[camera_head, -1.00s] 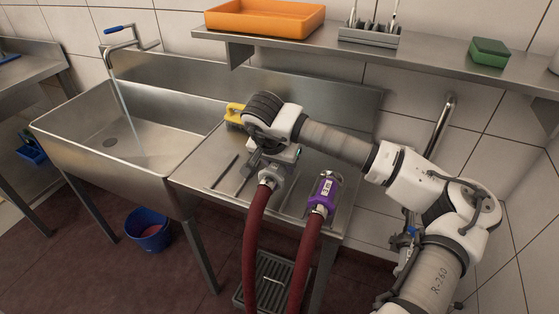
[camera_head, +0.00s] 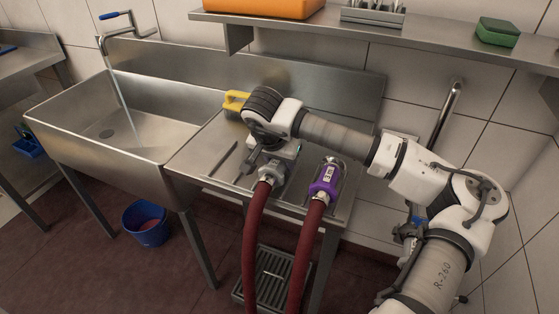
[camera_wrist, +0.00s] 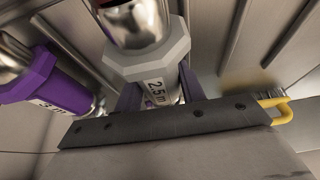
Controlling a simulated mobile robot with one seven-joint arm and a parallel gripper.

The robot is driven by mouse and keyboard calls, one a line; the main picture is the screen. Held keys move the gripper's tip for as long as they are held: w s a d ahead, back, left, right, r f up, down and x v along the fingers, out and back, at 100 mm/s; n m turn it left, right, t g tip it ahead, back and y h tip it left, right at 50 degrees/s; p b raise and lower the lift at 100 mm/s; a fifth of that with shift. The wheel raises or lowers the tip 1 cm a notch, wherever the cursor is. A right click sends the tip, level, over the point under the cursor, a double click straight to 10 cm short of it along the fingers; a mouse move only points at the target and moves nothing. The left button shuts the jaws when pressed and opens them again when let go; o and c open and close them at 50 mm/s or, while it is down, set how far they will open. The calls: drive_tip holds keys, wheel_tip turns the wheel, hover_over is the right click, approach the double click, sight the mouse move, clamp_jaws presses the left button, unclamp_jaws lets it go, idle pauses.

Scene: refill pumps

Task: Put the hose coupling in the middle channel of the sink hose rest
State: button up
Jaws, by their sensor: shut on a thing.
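My gripper (camera_head: 264,165) is shut on a hose coupling (camera_head: 270,174) with a pale grey hexagonal collar, on a dark red hose (camera_head: 254,235). In the wrist view, my gripper's fingers (camera_wrist: 160,92) stand either side of the coupling (camera_wrist: 147,62), which bears a "2.5 m" label. The coupling is over the front part of the ribbed steel hose rest (camera_head: 215,150). I cannot tell whether it touches the channel floor. A second coupling with a purple sleeve (camera_head: 326,180) lies to its right, and at left in the wrist view (camera_wrist: 50,90). My wrist hides part of the ribs.
A yellow-handled thing (camera_head: 236,101) lies behind my gripper at the back of the rest. The sink basin (camera_head: 110,120) is at left. A shelf (camera_head: 400,40) with an orange tray (camera_head: 265,8) and a green sponge (camera_head: 497,32) hangs above. A blue bucket (camera_head: 145,225) is on the floor.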

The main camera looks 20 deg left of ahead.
drive_tip(key=shift+f+b, duration=0.15)
drive_tip(key=shift+b, duration=0.2)
drive_tip(key=o, duration=1.4)
drive_tip(key=b+v, duration=0.1)
drive_tip(key=v, duration=1.3)
drive_tip(key=shift+b, duration=0.35)
